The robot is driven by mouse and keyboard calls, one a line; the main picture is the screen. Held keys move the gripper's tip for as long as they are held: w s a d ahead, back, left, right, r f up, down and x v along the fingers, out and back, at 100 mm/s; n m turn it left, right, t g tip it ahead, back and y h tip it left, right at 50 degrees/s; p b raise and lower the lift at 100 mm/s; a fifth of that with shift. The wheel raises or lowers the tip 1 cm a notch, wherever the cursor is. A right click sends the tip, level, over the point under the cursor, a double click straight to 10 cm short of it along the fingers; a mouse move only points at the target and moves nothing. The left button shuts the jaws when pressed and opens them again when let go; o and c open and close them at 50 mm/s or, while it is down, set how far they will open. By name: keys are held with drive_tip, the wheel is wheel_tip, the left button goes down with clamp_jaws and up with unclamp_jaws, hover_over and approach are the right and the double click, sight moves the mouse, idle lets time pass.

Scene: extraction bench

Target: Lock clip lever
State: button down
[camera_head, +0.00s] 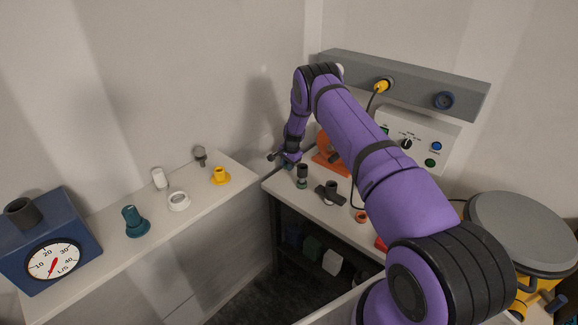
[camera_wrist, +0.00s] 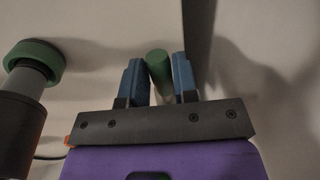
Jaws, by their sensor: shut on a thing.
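My gripper (camera_wrist: 160,78) has its two blue fingers shut on a green, rounded piece (camera_wrist: 158,64) in the wrist view. I cannot tell for sure whether this piece is the grip of the clip lever. A long dark bar (camera_wrist: 199,40) runs just right of the right finger. In the head view my gripper (camera_head: 289,161) is low over the far left corner of the bench, and what it holds is too small to make out there. A small dark knob (camera_head: 271,156) shows just left of it.
A dark cylinder with a green collar (camera_head: 302,176) stands near my gripper; a similar one (camera_wrist: 34,62) fills the left of the wrist view. An orange stand (camera_head: 327,158) is to the right. A black clamp-like part (camera_head: 328,195) lies nearer on the bench (camera_head: 283,184).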

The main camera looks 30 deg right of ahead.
drive_tip(key=shift+w, duration=0.1)
idle(0.3)
drive_tip(key=c, duration=0.9)
unclamp_jaws()
drive_tip(key=shift+r, duration=0.15)
wheel_tip(320, 180, up, 10)
drive_tip(key=s, duration=0.2)
drive_tip(key=shift+d+r, duration=0.15)
drive_tip(key=shift+d, duration=0.2)
